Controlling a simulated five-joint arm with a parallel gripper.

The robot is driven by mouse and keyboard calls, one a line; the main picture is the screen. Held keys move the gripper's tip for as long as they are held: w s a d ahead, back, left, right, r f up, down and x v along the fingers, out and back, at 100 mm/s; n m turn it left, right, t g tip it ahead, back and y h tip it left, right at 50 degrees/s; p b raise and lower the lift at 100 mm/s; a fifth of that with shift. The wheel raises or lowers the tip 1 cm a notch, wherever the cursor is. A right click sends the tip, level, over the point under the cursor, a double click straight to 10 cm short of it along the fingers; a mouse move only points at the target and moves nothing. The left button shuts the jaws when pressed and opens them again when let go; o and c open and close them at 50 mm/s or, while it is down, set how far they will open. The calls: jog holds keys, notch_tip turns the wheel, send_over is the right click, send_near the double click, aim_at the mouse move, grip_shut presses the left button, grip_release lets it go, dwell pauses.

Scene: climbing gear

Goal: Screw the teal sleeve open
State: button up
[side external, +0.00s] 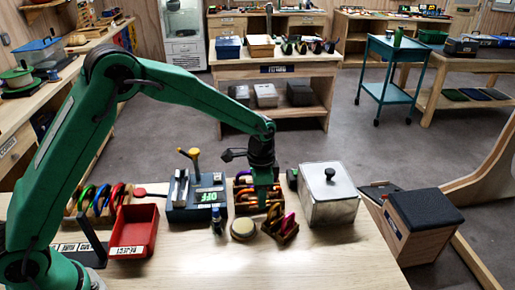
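My gripper (262,200) points straight down over a small wooden box (240,207) that holds several orange and brown items, possibly carabiners. The green fingers reach down among these items or in front of them. I cannot tell whether the fingers are apart or closed. I cannot make out a teal sleeve; it may be hidden by the fingers or too small to see. A wooden holder (288,238) with a purple and an orange item stands just in front and to the right of the gripper. A rack of coloured carabiners (98,200) stands at the left.
A blue device (187,213) reading OFF, with a yellow-topped lever, stands left of the gripper. A red bin (134,231) is farther left. A lidded metal box (329,196) stands close right. A round tin (243,230) and small blue bottle (217,222) are in front. The table's front is clear.

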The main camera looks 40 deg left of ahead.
jog(key=shift+s+d, duration=0.4)
dwell(0.3)
jog(key=shift+r, duration=1.4)
jog(key=shift+w+a, duration=0.55)
jog(key=shift+f, duration=0.15)
dwell(0.4)
jog(key=shift+d+f, duration=0.1)
jog(key=shift+f, duration=1.2)
jog(key=shift+s+d, duration=0.5)
dwell(0.3)
